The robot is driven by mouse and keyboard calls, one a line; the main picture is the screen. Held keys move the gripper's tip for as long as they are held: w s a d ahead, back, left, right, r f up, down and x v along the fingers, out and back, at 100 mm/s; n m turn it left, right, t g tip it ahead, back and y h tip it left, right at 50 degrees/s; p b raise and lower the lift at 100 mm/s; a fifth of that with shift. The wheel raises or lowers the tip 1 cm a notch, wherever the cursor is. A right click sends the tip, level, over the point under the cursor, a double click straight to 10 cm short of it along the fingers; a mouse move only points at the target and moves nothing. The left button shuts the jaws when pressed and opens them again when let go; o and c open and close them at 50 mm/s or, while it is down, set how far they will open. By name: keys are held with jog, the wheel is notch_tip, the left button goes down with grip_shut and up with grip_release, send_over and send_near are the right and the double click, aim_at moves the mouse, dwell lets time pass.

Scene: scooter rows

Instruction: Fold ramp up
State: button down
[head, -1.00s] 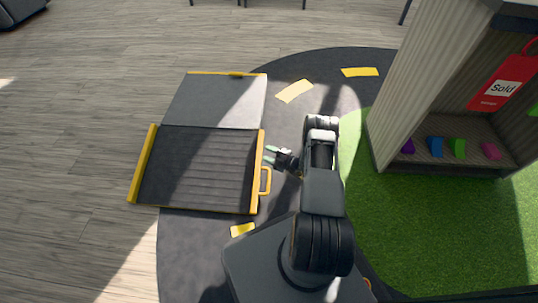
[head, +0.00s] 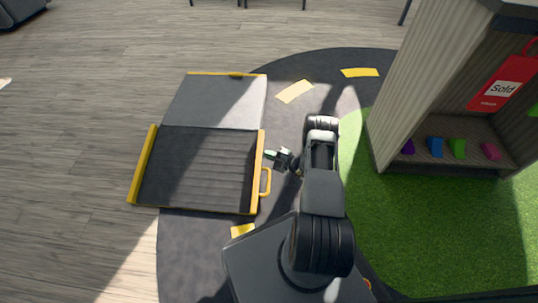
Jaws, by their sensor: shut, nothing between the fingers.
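The ramp (head: 200,168) lies unfolded on the dark mat and wood floor in the head view. Its near panel is dark and ribbed with yellow side rails. Its far panel (head: 215,100) is flat and grey with a yellow far edge. A yellow handle (head: 266,182) sticks out from the right rail. My gripper (head: 270,154) is shut and empty, with greenish fingertips pointing left at the right rail, just beyond the handle. I cannot tell whether the tips touch the rail.
A grey shelf unit (head: 420,80) with small coloured blocks and a red "Sold" tag (head: 503,87) stands at the right on green turf (head: 430,230). Yellow tape strips (head: 295,91) mark the dark mat (head: 190,245).

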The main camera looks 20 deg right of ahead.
jog(key=c, duration=1.9)
grip_release()
jog(key=o, duration=0.9)
jog(key=shift+c, duration=0.2)
jog(key=p+v, duration=0.3)
jog(key=v, duration=1)
jog(key=shift+s+d, duration=0.2)
jog(key=shift+s, duration=0.15)
